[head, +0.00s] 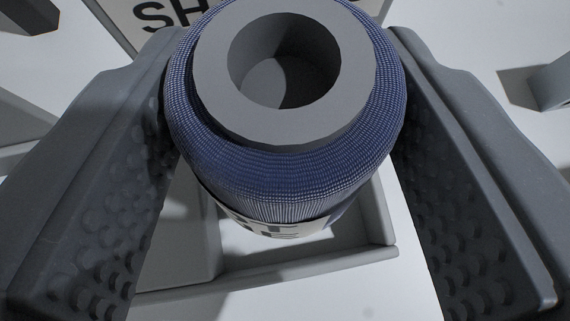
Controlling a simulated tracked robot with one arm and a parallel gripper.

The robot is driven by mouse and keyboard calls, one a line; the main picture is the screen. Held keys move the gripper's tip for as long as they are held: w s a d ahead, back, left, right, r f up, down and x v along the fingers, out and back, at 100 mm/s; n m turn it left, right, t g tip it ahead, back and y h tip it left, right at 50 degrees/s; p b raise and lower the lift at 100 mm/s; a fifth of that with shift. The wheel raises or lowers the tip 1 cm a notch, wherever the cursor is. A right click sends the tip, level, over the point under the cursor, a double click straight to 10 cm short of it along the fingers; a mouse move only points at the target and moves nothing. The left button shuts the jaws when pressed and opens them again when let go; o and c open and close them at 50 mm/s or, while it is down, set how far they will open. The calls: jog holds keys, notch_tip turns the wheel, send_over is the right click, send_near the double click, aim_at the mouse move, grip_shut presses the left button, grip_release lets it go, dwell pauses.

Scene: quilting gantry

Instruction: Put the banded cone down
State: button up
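The banded cone (285,175) is a blue thread-wound cone with a grey hollow core facing me. A pale band with dark letters wraps its lower part, mostly hidden by the curve of the cone. My gripper (285,110) has one dimpled grey finger on each side of the cone. Both fingers meet its sides near the upper part, and the cone is held between them. A grey tray with raised walls (375,225) lies below and behind the cone. I cannot tell whether the cone's lower end touches it.
A sign with large dark letters (160,15) stands at the top, partly hidden by the cone. A grey block (552,84) is at the right edge. A dark piece (28,15) is at the top left. White surface lies clear at the upper right.

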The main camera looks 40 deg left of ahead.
aim_at(284, 232)
jog(key=shift+f+b, duration=0.6)
jog(key=shift+f, duration=1.7)
jog(key=shift+r, duration=0.1)
jog(key=o, duration=1.1)
jog(key=shift+s+d+r, duration=0.2)
jog(key=shift+s, duration=0.05)
jog(key=p+v, duration=0.2)
jog(key=v, duration=0.9)
jog(key=shift+s, duration=0.2)
jog(key=shift+d, duration=0.15)
